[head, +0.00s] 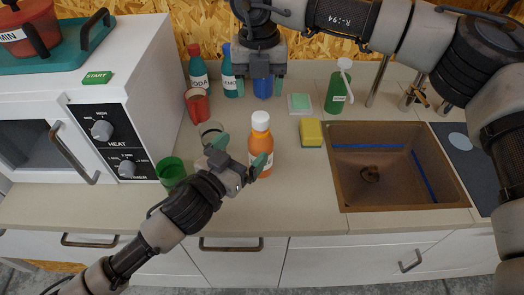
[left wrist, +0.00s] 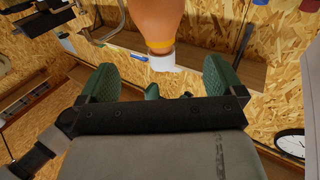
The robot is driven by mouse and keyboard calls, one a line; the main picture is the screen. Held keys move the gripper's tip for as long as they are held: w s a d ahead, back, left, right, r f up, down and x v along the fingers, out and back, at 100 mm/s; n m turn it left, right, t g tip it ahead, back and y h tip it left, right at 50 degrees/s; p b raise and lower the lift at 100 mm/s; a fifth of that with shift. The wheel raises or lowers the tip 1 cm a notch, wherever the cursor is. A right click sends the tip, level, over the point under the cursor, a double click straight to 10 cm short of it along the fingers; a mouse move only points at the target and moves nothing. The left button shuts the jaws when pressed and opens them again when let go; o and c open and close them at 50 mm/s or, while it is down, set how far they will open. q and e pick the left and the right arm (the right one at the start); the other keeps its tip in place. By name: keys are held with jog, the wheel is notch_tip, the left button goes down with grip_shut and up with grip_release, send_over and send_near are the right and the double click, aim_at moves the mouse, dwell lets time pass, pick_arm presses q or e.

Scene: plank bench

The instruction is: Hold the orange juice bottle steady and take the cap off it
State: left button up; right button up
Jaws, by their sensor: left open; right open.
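The orange juice bottle (head: 266,152) stands upright on the counter, orange with a white cap (head: 260,121) on top. My left gripper (head: 241,155) is open just left of the bottle, its green fingers pointing toward it; the lower finger overlaps the bottle's lower part in the picture. In the left wrist view the bottle (left wrist: 155,14) and its white cap (left wrist: 170,60) show at the top, beyond the open green fingers (left wrist: 160,80). My right gripper (head: 262,84) points down, open, above and behind the bottle. I cannot tell whether the left fingers touch the bottle.
A blue cup (head: 263,89) shows between my right fingers. A yellow sponge (head: 311,133) and brown sink (head: 400,190) lie right. A green soap bottle (head: 337,95) stands behind.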

aim_at(253, 149)
pick_arm(q)
jog(key=f, duration=0.3)
jog(key=shift+w+d+f, duration=0.15)
jog(key=shift+w+f, duration=0.05)
jog(key=shift+f, duration=0.05)
pick_arm(e)
jog(key=shift+w+d+f, duration=0.15)
jog(key=shift+w, duration=0.15)
pick_arm(q)
jog(key=x, duration=0.6)
jog(key=shift+w+f, duration=0.1)
jog(key=shift+f, duration=0.1)
jog(key=shift+w+d, duration=0.4)
jog(key=shift+w, duration=0.1)
jog(key=shift+c, duration=0.2)
